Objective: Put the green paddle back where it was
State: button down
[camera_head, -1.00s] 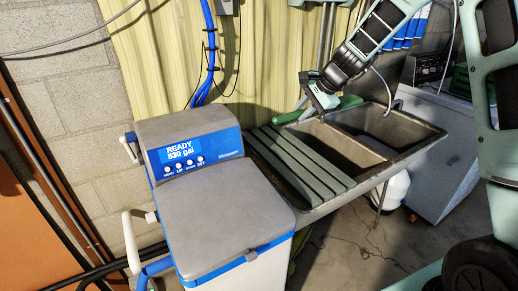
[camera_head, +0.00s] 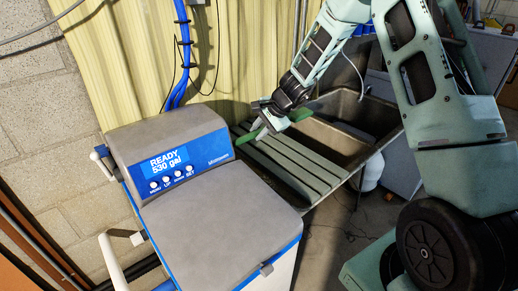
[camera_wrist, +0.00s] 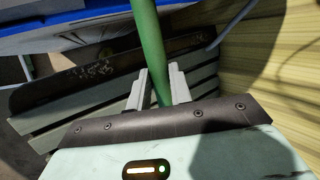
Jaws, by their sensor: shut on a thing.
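The green paddle (camera_wrist: 151,42) is a long green bar in my gripper (camera_wrist: 158,90), running away between the two grey fingers in the wrist view. In the head view my gripper (camera_head: 266,122) is above the slatted drainboard beside the sink, and the paddle (camera_head: 249,134) sticks out to its left, with a green part also to its right. My gripper is shut on the paddle. Its far end lies outside the wrist view. The water softener (camera_head: 220,222) stands left of the sink, its display reading READY 530 gal.
The slatted drainboard (camera_head: 290,168) lies between the softener and the sink basin (camera_head: 325,140). Blue pipes (camera_head: 182,60) run down the yellow corrugated wall (camera_head: 115,60) behind. White pipe handles (camera_head: 112,262) stick out at the softener's left.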

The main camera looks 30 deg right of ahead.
notch_tip(320, 180, down, 6)
jog(key=b, duration=0.1)
jog(key=shift+f, duration=0.2)
jog(key=shift+f+b, duration=0.35)
jog(key=shift+b, duration=0.2)
jog(key=shift+f+b, duration=0.3)
jog(key=shift+b, duration=0.05)
jog(key=c, duration=1.3)
grip_release()
jog(key=shift+o, duration=0.2)
jog(key=shift+r, duration=0.1)
